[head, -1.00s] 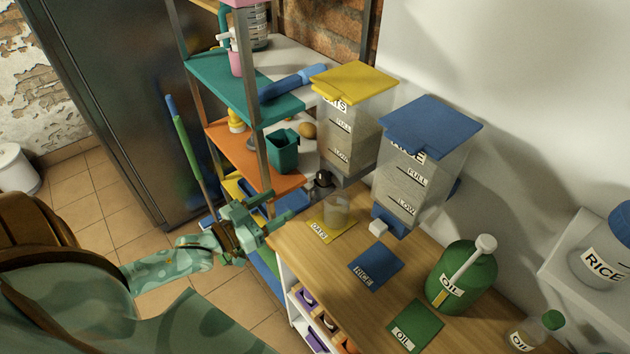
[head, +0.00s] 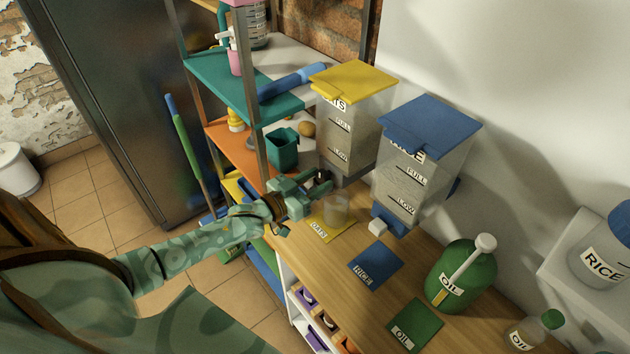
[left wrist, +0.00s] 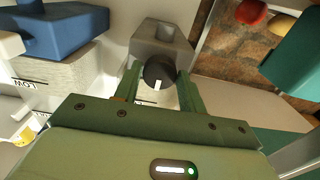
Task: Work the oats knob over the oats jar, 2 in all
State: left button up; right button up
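The oats dispenser (head: 350,125) is a clear box of pale grain with a yellow lid, on the wall. Its oats knob (left wrist: 158,74) is dark and round with a white mark, under the grey spout housing (left wrist: 160,43); in the head view my gripper partly covers it. The clear oats jar (head: 336,209) stands on the yellow OATS mat (head: 323,233) on the counter. My left gripper (head: 320,187) is at the knob. My right gripper is out of view.
The rice dispenser (head: 412,180) with a blue lid hangs close to the right, above a blue RICE mat (head: 375,263). A green oil container (head: 463,278) stands farther right.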

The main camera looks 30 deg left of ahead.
pick_arm(q)
jog(key=c, duration=0.4)
jog(key=shift+c, duration=0.2)
jog(key=shift+m, duration=0.4)
jog(key=m, duration=0.3)
jog(key=shift+m, duration=0.3)
jog(key=m, duration=0.3)
jog(key=shift+m, duration=0.4)
jog(key=m+b, duration=0.1)
jog(key=m, duration=0.3)
jog(key=shift+f, duration=0.1)
jog(key=m+b, duration=0.1)
jog(key=m, duration=0.4)
